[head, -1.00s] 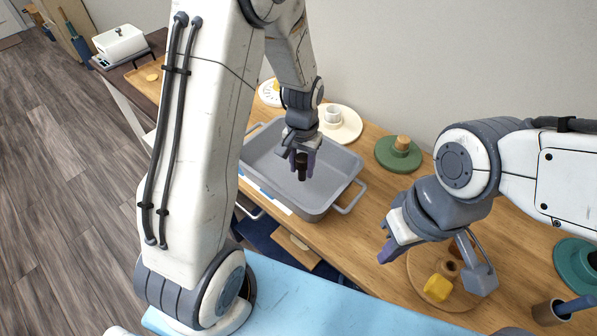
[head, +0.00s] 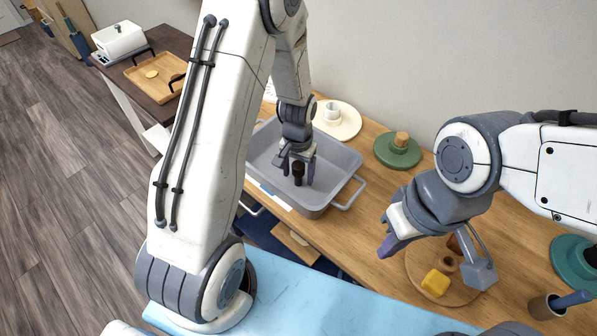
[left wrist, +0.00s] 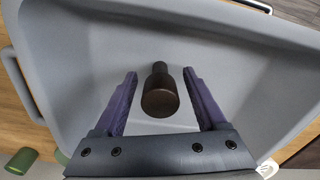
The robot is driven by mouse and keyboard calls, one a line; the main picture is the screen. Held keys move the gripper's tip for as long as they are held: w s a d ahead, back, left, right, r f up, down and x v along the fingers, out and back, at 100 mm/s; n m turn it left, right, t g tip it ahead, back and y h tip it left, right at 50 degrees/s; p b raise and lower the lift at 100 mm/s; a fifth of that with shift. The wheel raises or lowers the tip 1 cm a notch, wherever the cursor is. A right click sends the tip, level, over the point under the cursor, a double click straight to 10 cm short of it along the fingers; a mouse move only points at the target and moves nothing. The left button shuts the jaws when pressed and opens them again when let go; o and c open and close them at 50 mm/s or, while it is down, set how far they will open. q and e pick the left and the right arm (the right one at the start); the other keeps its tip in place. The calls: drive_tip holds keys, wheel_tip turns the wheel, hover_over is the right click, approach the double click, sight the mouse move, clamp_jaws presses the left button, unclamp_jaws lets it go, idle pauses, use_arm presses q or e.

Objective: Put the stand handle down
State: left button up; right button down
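The stand handle (left wrist: 160,95) is a dark brown knob with a narrower stem. It is inside the grey roasting tray (left wrist: 215,45), near the middle; it also shows in the head view (head: 298,173), over the floor of the tray (head: 330,190). My left gripper (head: 298,172) is low in the tray with its fingers on either side of the handle. In the left wrist view its purple fingers (left wrist: 159,95) are apart, with a gap on each side of the handle. My right gripper is at the right, above the wooden table; one purple fingertip shows and its opening is unclear.
A round wooden board (head: 422,268) with a yellow block (head: 436,282) lies below my right gripper. A dark cup (head: 545,306) stands at the lower right.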

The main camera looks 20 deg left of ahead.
use_arm(q)
drive_tip(key=shift+r, duration=0.3)
drive_tip(key=r, duration=0.8)
drive_tip(key=r+b, duration=0.1)
drive_tip(key=r, duration=0.3)
drive_tip(key=shift+s+d, duration=0.2)
drive_tip(key=shift+d, duration=0.2)
drive_tip(key=s+d+r+m, duration=0.2)
drive_tip(key=s+d, duration=0.2)
drive_tip(key=s, duration=0.3)
drive_tip(key=s+d+r+m, duration=0.2)
drive_tip(key=s+d, duration=0.2)
drive_tip(key=s, duration=0.3)
drive_tip(key=s+d+r+m+h, duration=0.1)
drive_tip(key=s+d+r+m, duration=0.1)
drive_tip(key=s+d, duration=0.3)
drive_tip(key=shift+s+m, duration=0.3)
drive_tip(key=shift+s, duration=0.95)
drive_tip(key=shift+r, duration=0.1)
